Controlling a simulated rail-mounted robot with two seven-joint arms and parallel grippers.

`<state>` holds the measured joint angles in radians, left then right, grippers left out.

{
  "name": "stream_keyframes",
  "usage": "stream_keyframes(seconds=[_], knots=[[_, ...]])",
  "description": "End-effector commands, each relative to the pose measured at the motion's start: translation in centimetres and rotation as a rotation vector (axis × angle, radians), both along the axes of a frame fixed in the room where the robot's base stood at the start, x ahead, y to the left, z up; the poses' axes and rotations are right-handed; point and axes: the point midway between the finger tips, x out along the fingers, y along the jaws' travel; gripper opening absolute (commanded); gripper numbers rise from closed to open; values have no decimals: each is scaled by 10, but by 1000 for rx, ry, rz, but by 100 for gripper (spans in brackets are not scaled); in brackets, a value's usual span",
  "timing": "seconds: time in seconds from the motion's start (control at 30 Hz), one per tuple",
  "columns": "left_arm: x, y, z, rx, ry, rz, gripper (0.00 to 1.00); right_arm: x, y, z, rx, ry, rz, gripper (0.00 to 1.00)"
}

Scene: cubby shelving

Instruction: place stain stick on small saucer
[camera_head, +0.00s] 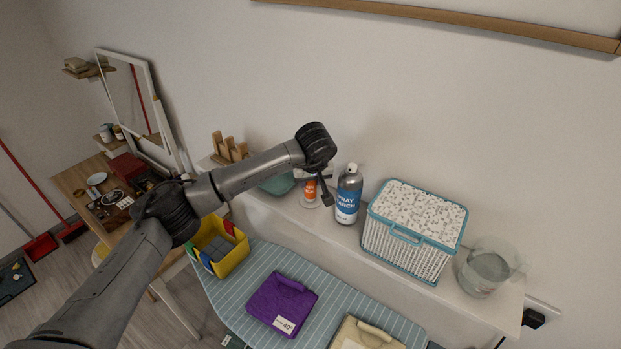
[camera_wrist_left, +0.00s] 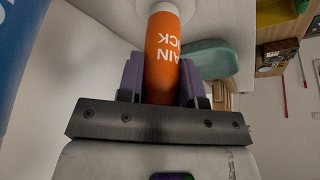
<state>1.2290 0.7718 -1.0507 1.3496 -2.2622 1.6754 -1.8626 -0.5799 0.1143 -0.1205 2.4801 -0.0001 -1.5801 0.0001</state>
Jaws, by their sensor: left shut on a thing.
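The stain stick (camera_wrist_left: 162,50) is an orange tube with white lettering and a white end, held between the purple-grey fingers of my left gripper (camera_wrist_left: 163,80). In the head view the orange stick (camera_head: 311,189) shows upright, low over the shelf top, partly beside my left gripper (camera_head: 324,188). A pale round rim, seemingly the small saucer (camera_wrist_left: 204,14), shows around the far end of the stick in the wrist view. I cannot tell whether the stick touches it. My right gripper is not in view.
A spray starch bottle (camera_head: 348,196) stands close to the right of the stick. A teal bowl (camera_head: 277,184) is to its left. An ironing board (camera_head: 245,297) holds folded cloths in front.

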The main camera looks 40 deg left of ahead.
Motion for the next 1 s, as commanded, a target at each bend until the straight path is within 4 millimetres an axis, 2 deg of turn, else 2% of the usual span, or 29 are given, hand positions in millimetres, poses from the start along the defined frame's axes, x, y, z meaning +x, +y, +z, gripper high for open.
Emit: stream_keyframes(seconds=[0.13, 0.17, 0.4, 0.77, 0.87, 1.0], knots=[[0, 0, -3, 0, 0, 0, 10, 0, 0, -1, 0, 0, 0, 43], [0, 0, -4, 0, 0, 0, 34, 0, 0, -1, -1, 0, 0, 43], [0, 0, -3, 0, 0, 0, 57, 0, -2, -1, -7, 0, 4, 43], [0, -1, 3, -1, -1, 0, 59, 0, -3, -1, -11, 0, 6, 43], [-3, -5, 14, -1, -3, -1, 59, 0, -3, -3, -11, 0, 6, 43], [-10, -12, 39, 0, -5, -2, 59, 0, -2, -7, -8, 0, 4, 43]])
